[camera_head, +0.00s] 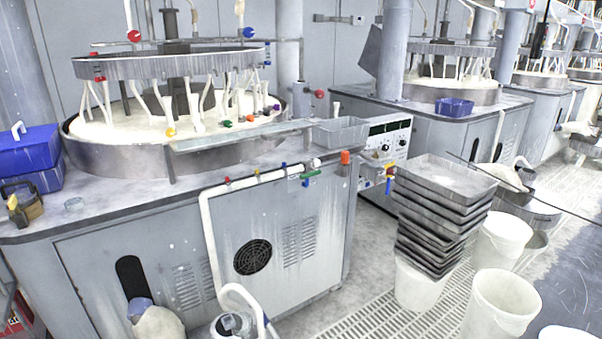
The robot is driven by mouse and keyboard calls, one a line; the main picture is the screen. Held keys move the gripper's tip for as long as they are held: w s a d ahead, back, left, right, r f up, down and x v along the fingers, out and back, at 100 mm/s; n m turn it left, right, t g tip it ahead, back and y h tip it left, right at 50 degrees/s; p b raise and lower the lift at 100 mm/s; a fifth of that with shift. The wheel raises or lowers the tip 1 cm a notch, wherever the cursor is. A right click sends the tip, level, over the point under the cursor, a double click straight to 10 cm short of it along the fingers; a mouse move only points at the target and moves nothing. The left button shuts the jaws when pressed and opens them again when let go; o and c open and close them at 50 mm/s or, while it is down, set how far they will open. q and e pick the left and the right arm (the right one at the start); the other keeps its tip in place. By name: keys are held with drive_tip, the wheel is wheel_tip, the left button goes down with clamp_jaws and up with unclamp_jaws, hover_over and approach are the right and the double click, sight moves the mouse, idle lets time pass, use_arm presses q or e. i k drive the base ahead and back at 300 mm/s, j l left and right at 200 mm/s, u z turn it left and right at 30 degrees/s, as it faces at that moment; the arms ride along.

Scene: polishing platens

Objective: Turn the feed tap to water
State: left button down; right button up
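No label singles out the feed tap. A white pipe (205,215) runs along the front edge of the near polishing bench, with small red, yellow and blue fittings on it. At its right end are a tap with a green handle (311,175) and an orange fitting (345,157). A round red knob (134,36) and a round blue knob (248,33) sit on pipes above the near platen. A red knob (320,94) is at the platen's right. The tap's setting is too small to read. Neither of my grippers is in view.
The near platen basin (110,157) holds white slurry. A stack of grey trays (440,215) stands on a white bucket right of the bench, with more buckets (498,305) beside it. Grated floor (375,320) lies in front.

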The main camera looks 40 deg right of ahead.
sight(315, 172)
drive_tip(key=l, duration=0.65)
drive_tip(key=i+l, duration=0.15)
drive_tip(key=l, duration=1.1)
drive_tip(key=i+l, duration=0.15)
drive_tip(key=l, duration=0.45)
drive_tip(key=l+z, duration=0.1)
drive_tip(key=l, duration=0.55)
drive_tip(key=i, duration=0.05)
